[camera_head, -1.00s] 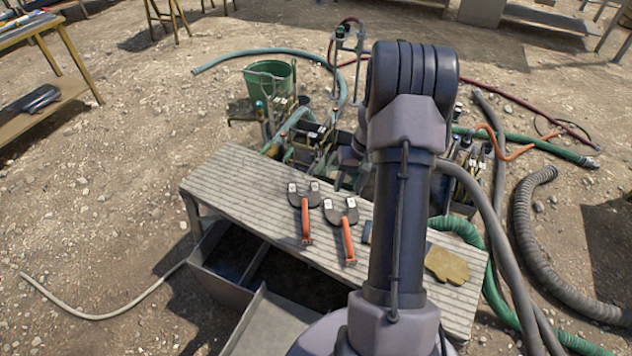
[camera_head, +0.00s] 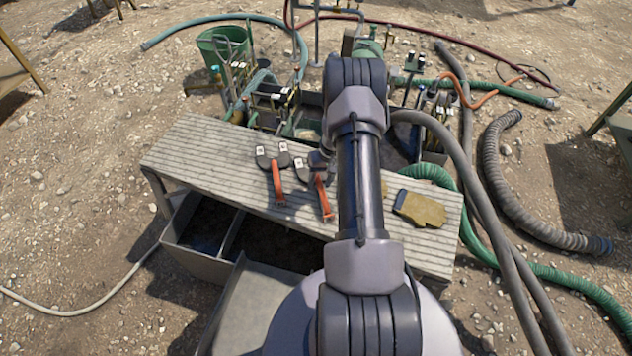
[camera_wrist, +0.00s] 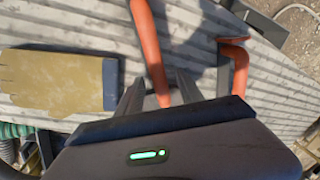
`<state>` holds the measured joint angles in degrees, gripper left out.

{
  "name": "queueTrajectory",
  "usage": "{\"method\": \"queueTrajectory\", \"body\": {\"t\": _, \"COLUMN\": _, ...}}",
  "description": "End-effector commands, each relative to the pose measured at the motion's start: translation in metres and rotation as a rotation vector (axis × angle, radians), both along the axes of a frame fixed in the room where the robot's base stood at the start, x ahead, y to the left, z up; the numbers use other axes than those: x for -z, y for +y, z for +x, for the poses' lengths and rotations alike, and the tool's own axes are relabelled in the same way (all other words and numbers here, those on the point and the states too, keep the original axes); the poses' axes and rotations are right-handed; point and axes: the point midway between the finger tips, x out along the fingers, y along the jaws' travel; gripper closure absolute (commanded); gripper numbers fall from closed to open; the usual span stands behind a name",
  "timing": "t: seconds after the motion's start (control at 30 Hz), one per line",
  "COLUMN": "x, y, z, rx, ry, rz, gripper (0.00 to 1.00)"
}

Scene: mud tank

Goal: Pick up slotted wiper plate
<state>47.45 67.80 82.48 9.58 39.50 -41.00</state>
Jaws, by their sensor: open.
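Two dark, notched plates with orange handles lie on the ribbed bench top in the head view: a left one (camera_head: 278,186) and a right one (camera_head: 323,200). I take these as the slotted wiper plates. My gripper is over the right plate and partly hidden by my arm in the head view. In the wrist view my gripper (camera_wrist: 158,88) is open, and the right plate's orange handle (camera_wrist: 149,45) runs between its fingers. I cannot tell if they touch. The left plate's handle (camera_wrist: 234,65) is to the right there. Both plate heads are hidden in the wrist view.
A tan glove (camera_head: 420,208) lies on the bench (camera_head: 205,152) right of my arm; it also shows in the wrist view (camera_wrist: 55,80). Open bins (camera_head: 205,225) sit below the bench front. Behind stand a green bucket (camera_head: 222,45), tanks and hoses.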

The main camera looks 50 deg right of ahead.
Motion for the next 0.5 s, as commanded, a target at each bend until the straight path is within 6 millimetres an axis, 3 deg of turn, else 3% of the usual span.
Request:
{"method": "queueTrajectory", "body": {"t": 0.07, "x": 0.0140, "y": 0.0024, "z": 0.0007, "rx": 0.000, "ry": 0.001, "rz": 0.001, "gripper": 0.56}}
{"method": "queueTrajectory", "body": {"t": 0.23, "x": 0.0115, "y": 0.0023, "z": 0.0010, "rx": 0.000, "ry": 0.000, "rz": 0.000, "gripper": 0.56}}
{"method": "queueTrajectory", "body": {"t": 0.47, "x": 0.0112, "y": 0.0023, "z": 0.0011, "rx": 0.000, "ry": 0.000, "rz": 0.000, "gripper": 0.99}}
{"method": "queueTrajectory", "body": {"t": 0.5, "x": 0.0112, "y": 0.0023, "z": 0.0011, "rx": 0.000, "ry": 0.000, "rz": 0.000, "gripper": 1.00}}
